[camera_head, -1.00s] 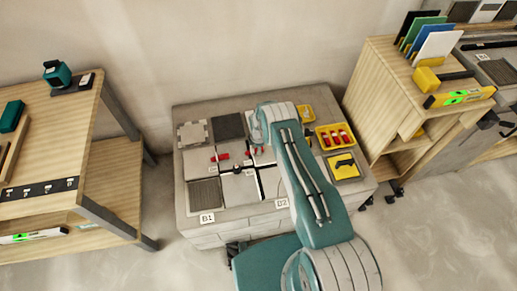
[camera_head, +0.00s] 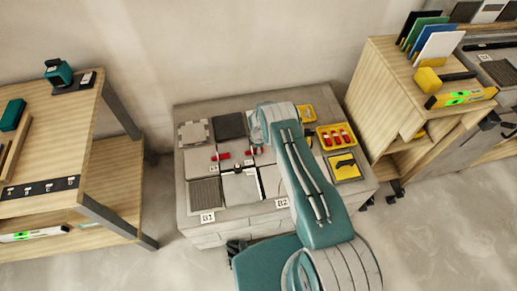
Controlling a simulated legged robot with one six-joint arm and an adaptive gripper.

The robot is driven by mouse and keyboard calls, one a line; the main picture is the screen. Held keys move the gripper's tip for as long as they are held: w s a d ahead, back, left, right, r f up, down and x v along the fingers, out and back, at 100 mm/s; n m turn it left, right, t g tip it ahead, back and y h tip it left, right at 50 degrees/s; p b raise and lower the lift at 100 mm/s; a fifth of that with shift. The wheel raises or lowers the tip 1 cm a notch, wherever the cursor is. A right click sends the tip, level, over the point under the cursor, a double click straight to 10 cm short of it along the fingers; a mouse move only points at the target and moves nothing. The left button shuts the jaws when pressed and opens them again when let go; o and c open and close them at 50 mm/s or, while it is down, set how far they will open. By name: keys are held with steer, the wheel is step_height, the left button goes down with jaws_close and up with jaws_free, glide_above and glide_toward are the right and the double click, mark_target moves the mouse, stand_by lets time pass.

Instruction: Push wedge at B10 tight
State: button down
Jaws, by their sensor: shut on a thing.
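Grey tiles (camera_head: 239,188) lie on a large block-like stand (camera_head: 232,228), with labels B1 (camera_head: 207,218) and B2 (camera_head: 282,203) on its front edge. One red wedge (camera_head: 222,156) lies across a tile seam left of my arm. Another red wedge (camera_head: 249,153) shows right beside my wrist. My gripper (camera_head: 258,149) is low over the tiles there, shut on what looks like a red wedge; its fingertips are mostly hidden by my arm. A small dark piece (camera_head: 240,168) sits at the seam in front. No B10 mark is readable.
A yellow tray with red wedges (camera_head: 337,137) and a yellow tray with a black tool (camera_head: 344,165) stand on the stand's right side. A wooden table (camera_head: 60,130) is at left, a wooden cabinet (camera_head: 385,90) at right. Floor between is clear.

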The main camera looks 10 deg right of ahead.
stand_by(0.4)
steer(key=shift+c, duration=2.1)
jaws_free()
steer(key=shift+a, duration=0.1)
step_height(320, 180, up, 12)
